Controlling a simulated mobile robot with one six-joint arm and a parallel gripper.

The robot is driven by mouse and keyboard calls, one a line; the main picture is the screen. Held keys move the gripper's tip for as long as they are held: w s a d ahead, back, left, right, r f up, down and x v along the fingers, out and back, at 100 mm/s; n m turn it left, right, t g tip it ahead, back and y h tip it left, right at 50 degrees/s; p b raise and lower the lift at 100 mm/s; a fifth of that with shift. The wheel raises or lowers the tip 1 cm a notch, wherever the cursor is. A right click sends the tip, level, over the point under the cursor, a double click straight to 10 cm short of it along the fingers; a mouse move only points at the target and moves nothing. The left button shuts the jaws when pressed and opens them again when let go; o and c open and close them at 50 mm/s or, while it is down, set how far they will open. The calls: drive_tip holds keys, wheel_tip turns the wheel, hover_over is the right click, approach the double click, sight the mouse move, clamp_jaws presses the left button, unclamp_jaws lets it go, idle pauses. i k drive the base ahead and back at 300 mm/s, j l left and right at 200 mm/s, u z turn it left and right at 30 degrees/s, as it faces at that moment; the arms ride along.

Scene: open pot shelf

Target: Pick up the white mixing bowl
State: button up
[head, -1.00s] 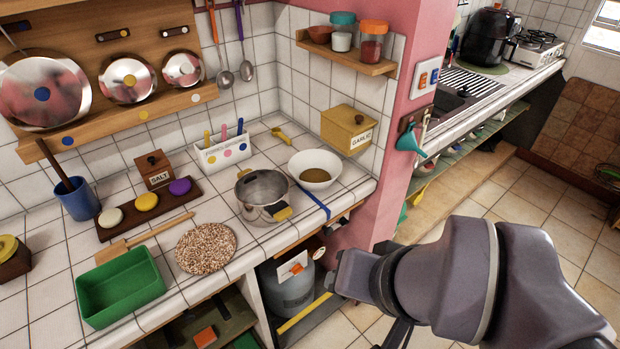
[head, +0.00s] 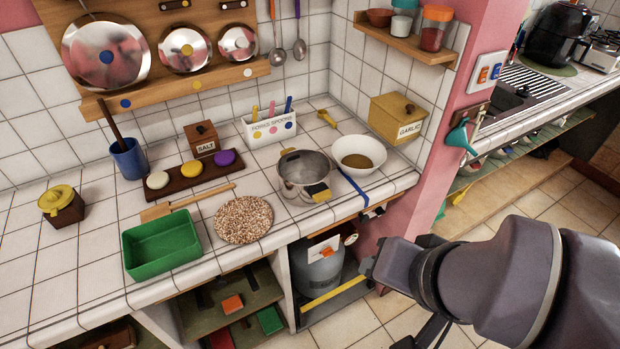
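The white mixing bowl (head: 345,163) stands upright on the white tiled counter (head: 72,262), near its right end. A round brown patch shows inside it; I cannot tell if this is contents or the bowl's bottom. A steel pot (head: 303,184) with yellow-tan handles stands close to its left.
The garlic box (head: 391,115) stands behind the bowl, to the right. A spoon holder (head: 270,127), a round speckled mat (head: 243,221) and a green tray (head: 163,247) are to the left. A wall shelf (head: 399,43) with jars hangs above. A pink wall edge (head: 455,140) borders the right.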

sight(358, 156)
drive_tip(key=i+j+z, duration=0.25)
drive_tip(key=j, duration=0.25)
drive_tip(key=j+z, duration=0.3)
drive_tip(key=j, duration=0.2)
drive_tip(key=i+j+z, duration=0.1)
drive_tip(key=j+z, duration=0.15)
drive_tip(key=j, duration=0.35)
